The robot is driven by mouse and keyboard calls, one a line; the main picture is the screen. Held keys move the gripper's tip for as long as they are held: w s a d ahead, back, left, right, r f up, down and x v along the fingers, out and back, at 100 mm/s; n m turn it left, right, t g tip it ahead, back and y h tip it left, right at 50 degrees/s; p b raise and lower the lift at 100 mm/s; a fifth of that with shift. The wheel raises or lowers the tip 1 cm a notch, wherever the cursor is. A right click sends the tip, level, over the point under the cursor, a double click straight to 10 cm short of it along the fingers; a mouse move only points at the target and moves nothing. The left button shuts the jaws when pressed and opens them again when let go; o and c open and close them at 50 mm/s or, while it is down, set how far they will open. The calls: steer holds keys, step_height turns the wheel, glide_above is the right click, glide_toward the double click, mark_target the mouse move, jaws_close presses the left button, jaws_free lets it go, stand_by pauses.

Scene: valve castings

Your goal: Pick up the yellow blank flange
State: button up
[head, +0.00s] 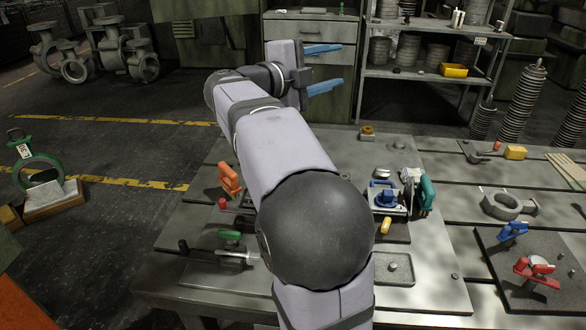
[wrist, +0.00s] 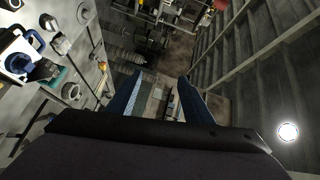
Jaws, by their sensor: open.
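I cannot make out a clear yellow blank flange; part of the bench is hidden behind my arm. A small yellow piece (head: 386,226) lies on the bench just right of my arm, in front of a blue-topped fixture (head: 386,198). A small brass-yellow part (head: 367,133) sits at the bench's back edge; I cannot tell its exact shape. My gripper (head: 338,66) is raised beyond the bench's back edge, its blue fingers pointing right, open and empty. In the wrist view the two blue fingers (wrist: 160,82) stand apart with nothing between them.
Red (head: 537,271) and blue (head: 511,232) handled valves and a grey ring casting (head: 508,205) stand on the right. Orange (head: 230,180) and green (head: 230,236) handled parts stand left of my arm. Behind are a shelf rack (head: 430,76) with a yellow bin (head: 454,71) and drawers.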

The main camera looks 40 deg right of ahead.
steer(key=s+a+f+n+g+y, duration=0.15)
steer(key=a+f, duration=0.25)
steer(key=f, duration=0.4)
steer(key=a+f+n+g+y, duration=0.1)
steer(key=a+f+n, duration=0.25)
steer(key=f, duration=0.45)
steer(key=s+a+f+n+g+h+p, duration=0.35)
steer(key=s+a+f+n, duration=0.55)
steer(key=s+a+f, duration=0.3)
steer(key=w+f+n+t+y+p, duration=0.1)
steer(key=f+n+t+p, duration=0.1)
steer(key=t+p, duration=0.2)
steer(key=w+a+f+n+t+y+p, duration=0.1)
steer(key=f+n+t+y+p, duration=0.1)
steer(key=t+p, duration=0.2)
steer(key=w+a+f+n+t+y+p, duration=0.1)
steer(key=f+n+t+y+p, duration=0.1)
steer(key=t+p, duration=0.3)
steer(key=shift+a+f+n, duration=0.1)
steer(key=shift+f+n, duration=0.15)
steer(key=shift+n, duration=0.35)
steer(key=shift+s+f, duration=0.2)
steer(key=shift+f, duration=0.25)
steer(key=shift+p+x, duration=0.35)
steer(key=shift+x, duration=0.7)
